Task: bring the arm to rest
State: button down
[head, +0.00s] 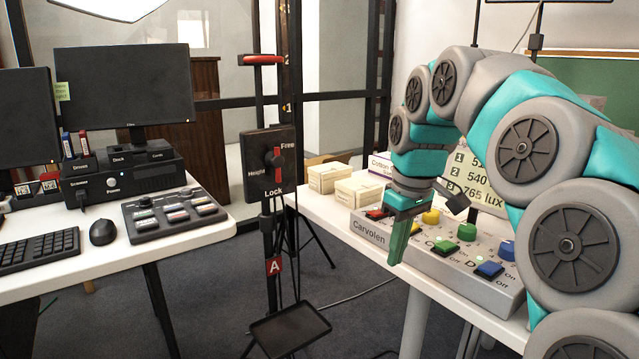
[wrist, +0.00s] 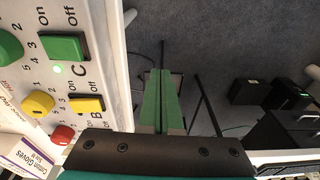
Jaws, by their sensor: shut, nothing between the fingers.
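My arm reaches in from the right side of the head view and bends over at the top. My gripper (head: 396,260) hangs with its green fingers pointing down, by the front edge of the grey control box marked Carvolen (head: 369,229). In the wrist view my gripper (wrist: 160,72) has its two green fingers together with nothing between them. The floor lies beyond the fingertips there, and the control box (wrist: 98,60) is at the left. I cannot tell whether the fingers touch the box's edge.
The control box carries coloured knobs and switches, including a green knob (head: 467,231) and a blue switch (head: 489,269). Small cream boxes (head: 329,177) stand behind it on the white table. A black stand with a Lock lever (head: 270,165) is left of the table. A desk with monitors (head: 122,90) is farther left.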

jog(key=s+f+m+g, duration=0.1)
jog(key=s+f+m, duration=0.1)
jog(key=s+f, duration=0.4)
jog(key=s+d+f+m+g, duration=0.1)
jog(key=s+f, duration=0.6)
jog(key=s, duration=0.8)
jog(key=s+f+m, duration=0.3)
jog(key=s+f, duration=0.3)
jog(key=s, duration=0.4)
jog(key=shift+s+d+f+m+g+h, duration=0.2)
jog(key=shift+s+d+m+g+h, duration=0.1)
jog(key=shift+m+g+h, duration=0.1)
